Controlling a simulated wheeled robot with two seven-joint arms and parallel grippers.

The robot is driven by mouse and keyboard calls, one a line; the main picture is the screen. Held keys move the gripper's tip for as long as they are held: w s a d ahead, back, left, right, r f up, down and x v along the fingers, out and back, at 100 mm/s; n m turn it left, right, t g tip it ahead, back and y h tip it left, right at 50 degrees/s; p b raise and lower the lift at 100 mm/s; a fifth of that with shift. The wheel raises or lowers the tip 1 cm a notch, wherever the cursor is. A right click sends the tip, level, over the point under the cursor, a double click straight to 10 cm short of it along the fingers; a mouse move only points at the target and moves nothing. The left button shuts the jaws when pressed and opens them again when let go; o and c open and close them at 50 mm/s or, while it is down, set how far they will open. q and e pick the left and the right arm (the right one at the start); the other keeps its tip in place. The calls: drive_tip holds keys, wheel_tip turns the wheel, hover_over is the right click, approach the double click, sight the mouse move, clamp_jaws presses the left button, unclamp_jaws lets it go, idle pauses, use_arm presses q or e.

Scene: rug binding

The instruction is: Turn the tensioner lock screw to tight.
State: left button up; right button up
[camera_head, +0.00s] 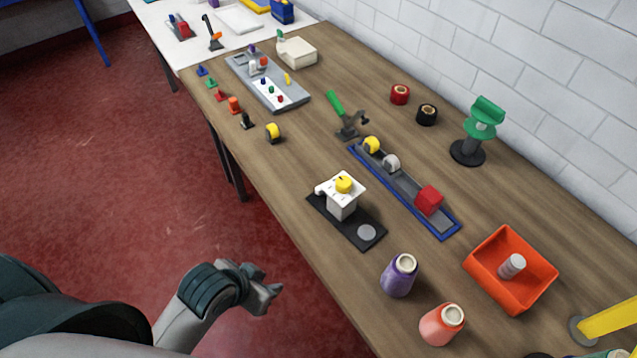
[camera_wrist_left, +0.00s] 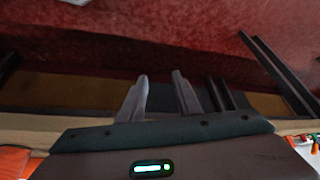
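A white block (camera_head: 341,205) with a round yellow knob (camera_head: 344,183) on top stands on a black base plate (camera_head: 340,226) near the table's front edge. It looks like the tensioner with its lock screw; a small dark mark shows on the knob. A grey disc (camera_head: 367,233) lies on the plate's near end. My left gripper (camera_head: 275,284) is off the table's front edge, over the floor, to the lower left of the block and apart from it. In the left wrist view its two fingers (camera_wrist_left: 160,77) stand apart with nothing between them. My right gripper is not in view.
A purple spool (camera_head: 399,276), a coral spool (camera_head: 441,325) and an orange bin (camera_head: 512,270) stand to the right. Bare wood (camera_head: 300,165) lies left of the block.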

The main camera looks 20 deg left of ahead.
sight(318, 188)
use_arm(q)
drive_tip(key=w+d+r+m+t+h, duration=0.1)
drive_tip(key=w+r+m+t+h, duration=0.2)
drive_tip(key=w+r, duration=0.9)
drive_tip(key=w+a+r+m+g+h, duration=0.1)
drive_tip(key=a+r, duration=0.3)
drive_tip(key=r, duration=0.5)
drive_tip(key=shift+w+r+m, duration=0.2)
drive_tip(key=shift+w+m, duration=0.2)
drive_tip(key=shift+w, duration=0.1)
drive_tip(key=p+x, duration=0.1)
drive_tip(key=x, duration=0.4)
drive_tip(key=p+x, duration=0.1)
drive_tip(key=x, duration=0.4)
drive_tip(key=p+x, duration=0.1)
drive_tip(key=x, duration=0.4)
drive_tip(key=shift+d+f+p, duration=0.25)
drive_tip(key=shift+d+p, duration=0.1)
drive_tip(key=shift+d, duration=0.1)
drive_tip(key=shift+x, duration=0.85)
clamp_jaws()
